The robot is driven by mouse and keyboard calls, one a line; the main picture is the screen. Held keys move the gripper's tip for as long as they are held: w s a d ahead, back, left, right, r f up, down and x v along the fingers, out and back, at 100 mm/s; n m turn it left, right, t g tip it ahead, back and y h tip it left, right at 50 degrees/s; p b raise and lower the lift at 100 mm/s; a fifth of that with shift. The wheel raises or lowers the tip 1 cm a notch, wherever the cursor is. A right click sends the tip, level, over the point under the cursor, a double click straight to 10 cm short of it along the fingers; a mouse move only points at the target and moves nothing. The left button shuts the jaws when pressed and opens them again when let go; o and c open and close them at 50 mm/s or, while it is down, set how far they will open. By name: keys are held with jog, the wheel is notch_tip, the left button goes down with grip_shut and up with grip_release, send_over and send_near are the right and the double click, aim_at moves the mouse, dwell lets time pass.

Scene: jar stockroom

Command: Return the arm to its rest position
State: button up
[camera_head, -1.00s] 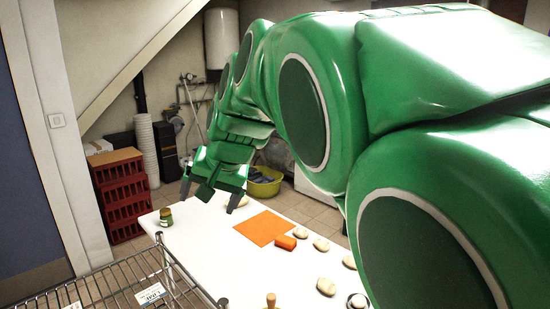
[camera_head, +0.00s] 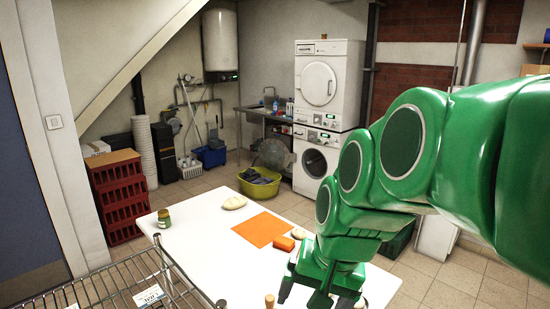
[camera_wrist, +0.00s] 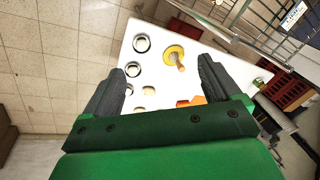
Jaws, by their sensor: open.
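My green arm reaches in from the right in the head view, with my gripper (camera_head: 320,296) low over the right side of the white table (camera_head: 200,236). Its dark fingers point down and are apart. In the wrist view my gripper (camera_wrist: 160,85) is open, with nothing held between the fingers. The white table (camera_wrist: 205,70) shows beyond the fingertips. My arm hides part of the table's right side in the head view.
A green-lidded jar (camera_head: 164,219) stands at the table's left. An orange mat (camera_head: 262,229), an orange block (camera_head: 284,243) and pale rounded items lie on the table. A wire rack (camera_head: 110,285) stands front left. Red crates (camera_head: 120,195) and a yellow tub (camera_head: 259,186) stand behind on the floor.

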jog(key=s+d+f+n+g+h, duration=0.1)
jog(key=s+d+f, duration=0.3)
jog(key=s, duration=0.2)
jog(key=s+d+f+n+g+h, duration=0.1)
jog(key=s+d+f+g, duration=0.1)
jog(key=s+d+f, duration=0.2)
jog(key=s+f, duration=0.1)
jog(key=s, duration=0.2)
jog(key=shift+s+d, duration=0.15)
jog(key=shift+s, duration=0.15)
